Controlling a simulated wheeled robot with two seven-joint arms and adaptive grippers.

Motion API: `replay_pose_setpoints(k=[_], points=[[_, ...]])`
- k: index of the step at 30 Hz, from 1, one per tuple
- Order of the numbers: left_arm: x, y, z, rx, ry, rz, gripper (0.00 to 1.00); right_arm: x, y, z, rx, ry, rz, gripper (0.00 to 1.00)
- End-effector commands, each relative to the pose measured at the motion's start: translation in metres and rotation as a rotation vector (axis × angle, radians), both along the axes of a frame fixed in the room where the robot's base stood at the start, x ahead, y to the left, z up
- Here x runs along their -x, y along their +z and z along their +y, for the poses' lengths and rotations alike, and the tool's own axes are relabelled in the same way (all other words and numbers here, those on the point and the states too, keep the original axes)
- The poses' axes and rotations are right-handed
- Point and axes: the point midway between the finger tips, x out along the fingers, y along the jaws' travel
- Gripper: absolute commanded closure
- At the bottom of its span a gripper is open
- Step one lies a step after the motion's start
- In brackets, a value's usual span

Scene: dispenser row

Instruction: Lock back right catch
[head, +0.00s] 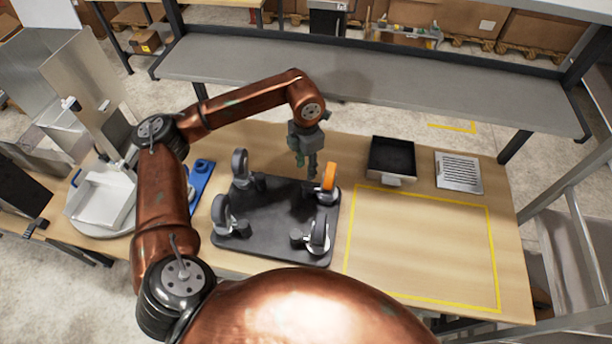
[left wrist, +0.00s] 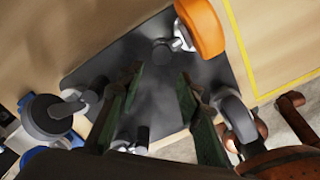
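A dark flat plate (head: 275,215) lies on the wooden table with a caster at each corner. The back right caster (head: 328,182) has an orange wheel; the other wheels are grey. In the left wrist view the orange wheel (left wrist: 201,27) is at the top, with a small silver piece and a dark knob at its left. My left gripper (head: 306,165) hangs fingers down just left of and behind the orange wheel. In the left wrist view its two green fingers (left wrist: 160,80) are apart with only the plate (left wrist: 150,65) showing between them. My right gripper is out of view.
Casters stand at back left (head: 240,167), front left (head: 222,214) and front right (head: 318,235). A black tray (head: 391,158) and a slotted plate (head: 459,172) lie to the right. The yellow-outlined area (head: 420,245) is clear. A grey shelf (head: 370,85) spans behind.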

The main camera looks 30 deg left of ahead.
Motion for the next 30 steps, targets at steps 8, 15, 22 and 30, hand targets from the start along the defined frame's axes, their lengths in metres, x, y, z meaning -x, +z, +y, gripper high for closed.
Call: replay_pose_setpoints(k=[8, 15, 22, 30], points=[[0.000, 0.030, 0.000, 0.001, 0.000, 0.000, 0.67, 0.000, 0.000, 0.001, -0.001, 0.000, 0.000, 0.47], [0.000, 0.033, 0.000, 0.001, 0.001, 0.001, 0.67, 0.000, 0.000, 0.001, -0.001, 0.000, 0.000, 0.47], [0.000, 0.032, 0.000, 0.001, 0.001, 0.001, 0.67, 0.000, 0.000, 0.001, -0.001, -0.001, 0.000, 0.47], [0.000, 0.032, 0.000, 0.001, 0.001, 0.001, 0.67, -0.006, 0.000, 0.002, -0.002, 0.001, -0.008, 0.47]])
